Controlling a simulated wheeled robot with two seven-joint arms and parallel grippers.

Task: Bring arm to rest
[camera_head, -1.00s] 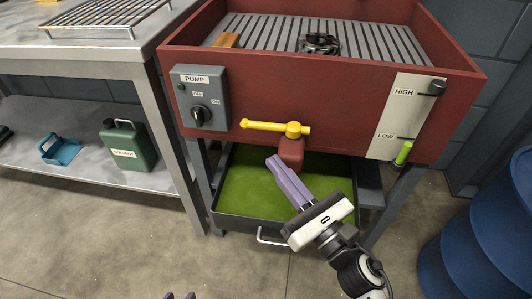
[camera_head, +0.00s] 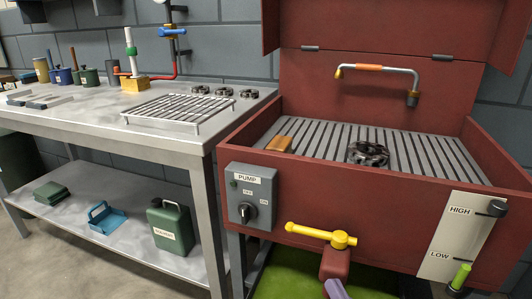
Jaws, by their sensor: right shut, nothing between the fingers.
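Only the purple fingertips of my right gripper (camera_head: 336,289) show, at the bottom edge of the view. They are shut and empty, just below the dark red block under the yellow valve handle (camera_head: 318,235). The handle lies roughly level across the front of the red wash tank (camera_head: 390,261). The rest of my right arm is out of the picture. My left gripper is not in view.
The grey pump box (camera_head: 252,205) sticks out from the tank's front. A green tray (camera_head: 285,280) is below the tank. A steel bench (camera_head: 85,125) with a wire rack (camera_head: 178,108) stands left. A green canister (camera_head: 170,226) is on its lower shelf.

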